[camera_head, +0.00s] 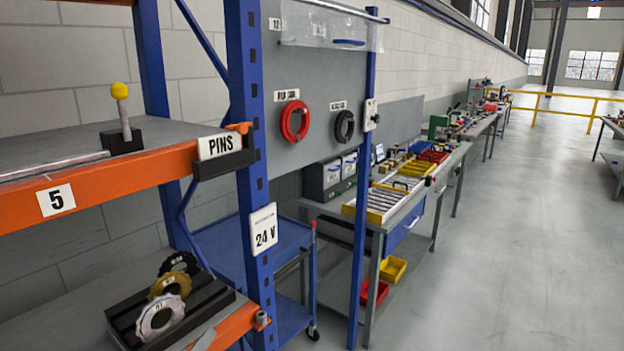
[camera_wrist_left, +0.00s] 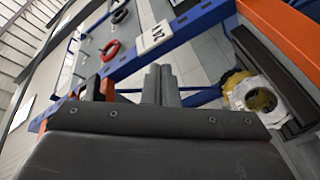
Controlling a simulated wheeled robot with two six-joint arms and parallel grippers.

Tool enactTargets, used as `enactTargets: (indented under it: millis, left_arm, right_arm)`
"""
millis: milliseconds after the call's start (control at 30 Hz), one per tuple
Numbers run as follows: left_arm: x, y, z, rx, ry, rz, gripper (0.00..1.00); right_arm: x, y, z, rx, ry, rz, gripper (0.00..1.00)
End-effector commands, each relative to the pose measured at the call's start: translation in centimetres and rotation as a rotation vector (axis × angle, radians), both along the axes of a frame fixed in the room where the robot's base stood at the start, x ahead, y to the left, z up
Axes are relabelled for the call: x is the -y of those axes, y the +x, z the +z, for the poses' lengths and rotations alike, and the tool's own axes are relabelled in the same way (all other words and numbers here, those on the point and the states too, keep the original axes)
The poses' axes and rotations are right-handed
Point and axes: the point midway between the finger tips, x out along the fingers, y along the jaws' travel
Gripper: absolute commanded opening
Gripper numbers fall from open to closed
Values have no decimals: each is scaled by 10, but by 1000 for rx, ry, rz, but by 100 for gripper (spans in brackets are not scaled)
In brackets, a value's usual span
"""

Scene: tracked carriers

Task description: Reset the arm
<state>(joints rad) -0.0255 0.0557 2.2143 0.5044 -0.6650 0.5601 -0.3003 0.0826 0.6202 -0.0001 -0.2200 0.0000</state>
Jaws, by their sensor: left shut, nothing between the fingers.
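My left gripper (camera_wrist_left: 162,84) shows in the left wrist view, its two grey fingers together and empty. It points toward the blue rack post with the 24 V sign (camera_wrist_left: 154,38), and nothing touches the fingertips that I can see. The knobbed rings (camera_wrist_left: 252,92) in their dark holder lie to the right of the fingers in that view. I cannot make out the left gripper clearly in the head view. My right gripper is in neither view.
The orange shelf beam with the 5 label (camera_head: 95,185) and the PINS holder (camera_head: 222,148) are at left. A yellow-knobbed pin (camera_head: 122,110) stands on the upper shelf. Ringed notched discs (camera_head: 160,316) sit on the lower shelf. A workbench (camera_head: 400,215) and clear floor (camera_head: 530,230) lie to the right.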

Motion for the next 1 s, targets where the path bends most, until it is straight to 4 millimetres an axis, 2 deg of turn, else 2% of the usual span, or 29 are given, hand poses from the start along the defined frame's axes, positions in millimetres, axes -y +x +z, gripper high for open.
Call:
enactTargets:
  millis: [33, 100, 200, 300, 433, 633, 667, 700, 867, 1000]
  left_arm:
    - [-8, -19, -31, -94, 118, 9, 0]
    - [-20, -47, -72, -230, 285, 10, 0]
    - [-41, -95, -121, -426, 506, -7, 0]
    - [-62, -144, -157, -608, 684, -40, 0]
    - [-84, -202, -184, -807, 850, -92, 0]
    - [-112, -285, -202, -1074, 1028, -185, 0]
    - [-115, -288, -207, -1093, 1039, -194, 0]
    - [-115, -281, -220, -1088, 1032, -196, 0]
    - [-118, -270, -263, -1100, 1022, -204, 0]
    - [-122, -265, -308, -1116, 1016, -216, 0]
  right_arm:
    - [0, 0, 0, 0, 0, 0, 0]
    - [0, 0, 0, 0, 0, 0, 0]
    - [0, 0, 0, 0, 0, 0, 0]
    - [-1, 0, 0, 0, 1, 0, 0]
    - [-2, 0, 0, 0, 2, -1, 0]
    - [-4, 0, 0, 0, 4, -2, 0]
    - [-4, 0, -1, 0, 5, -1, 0]
    - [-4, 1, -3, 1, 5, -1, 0]
    - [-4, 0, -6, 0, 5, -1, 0]
    - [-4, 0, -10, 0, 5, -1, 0]
